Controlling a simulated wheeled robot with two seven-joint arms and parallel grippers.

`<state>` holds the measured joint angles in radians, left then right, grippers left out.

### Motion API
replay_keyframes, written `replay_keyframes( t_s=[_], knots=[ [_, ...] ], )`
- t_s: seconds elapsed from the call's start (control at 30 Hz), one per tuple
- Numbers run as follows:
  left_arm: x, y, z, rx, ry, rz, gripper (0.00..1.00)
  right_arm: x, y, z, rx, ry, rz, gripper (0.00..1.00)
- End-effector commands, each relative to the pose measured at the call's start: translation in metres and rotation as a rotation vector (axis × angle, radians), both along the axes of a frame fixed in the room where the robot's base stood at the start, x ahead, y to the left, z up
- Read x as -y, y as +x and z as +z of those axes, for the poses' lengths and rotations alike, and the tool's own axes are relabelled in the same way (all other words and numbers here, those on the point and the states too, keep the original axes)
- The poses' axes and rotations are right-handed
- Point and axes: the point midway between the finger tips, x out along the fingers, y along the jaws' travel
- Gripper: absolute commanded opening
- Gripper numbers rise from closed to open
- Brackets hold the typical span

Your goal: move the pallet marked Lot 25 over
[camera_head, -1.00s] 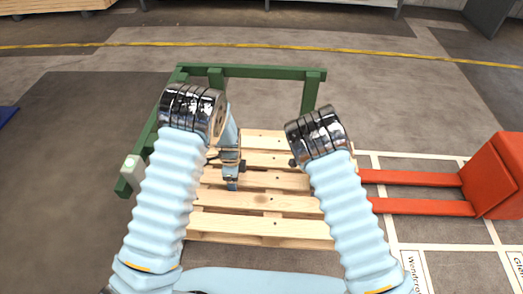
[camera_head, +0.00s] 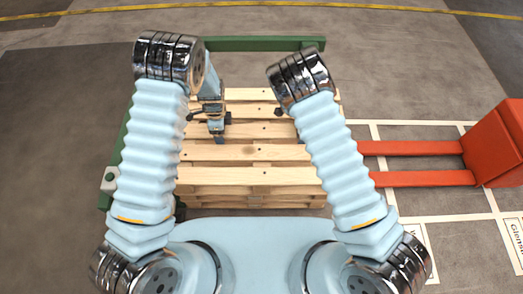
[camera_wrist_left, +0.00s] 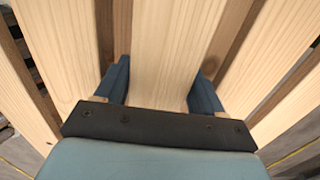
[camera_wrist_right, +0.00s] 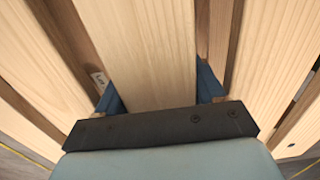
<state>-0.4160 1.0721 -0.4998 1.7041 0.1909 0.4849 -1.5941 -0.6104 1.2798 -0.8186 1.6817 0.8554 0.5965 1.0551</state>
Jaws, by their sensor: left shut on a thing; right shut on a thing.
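A light wooden pallet (camera_head: 245,152) with slatted top lies ahead of me in the head view. More wood shows under its near edge; I cannot tell whether that is a second pallet. My left gripper (camera_head: 217,134) is shut on a top board, its fingers on either side of that board in the left wrist view (camera_wrist_left: 158,85). My right gripper is mostly hidden behind its arm in the head view. In the right wrist view (camera_wrist_right: 162,90) it is shut on a board likewise.
A green frame (camera_head: 260,43) stands behind and left of the pallet. A red pallet truck (camera_head: 497,145) stands at the right, its forks (camera_head: 420,179) reaching toward the pallet's right side. White floor lines with labels (camera_head: 515,240) lie at the right. Floor at the left is clear.

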Motion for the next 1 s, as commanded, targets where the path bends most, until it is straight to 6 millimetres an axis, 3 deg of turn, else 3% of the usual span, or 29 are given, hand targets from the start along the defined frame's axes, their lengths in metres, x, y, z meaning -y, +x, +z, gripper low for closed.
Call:
replay_keyframes(
  t_s=[0.9,0.93,1.0],
  knots=[
    [0.0,0.001,-0.051,0.002,0.0,0.0,0.0,0.0,0.001,-0.051,0.002,-0.001,0.0,0.0],
    [0.0,0.0,-0.048,0.001,0.001,0.0,0.73,0.0,0.0,-0.048,0.001,-0.001,0.0,0.73],
    [0.0,0.0,-0.047,0.0,0.001,0.0,0.84,0.0,0.0,-0.047,0.0,-0.001,0.0,0.84]
  ],
)
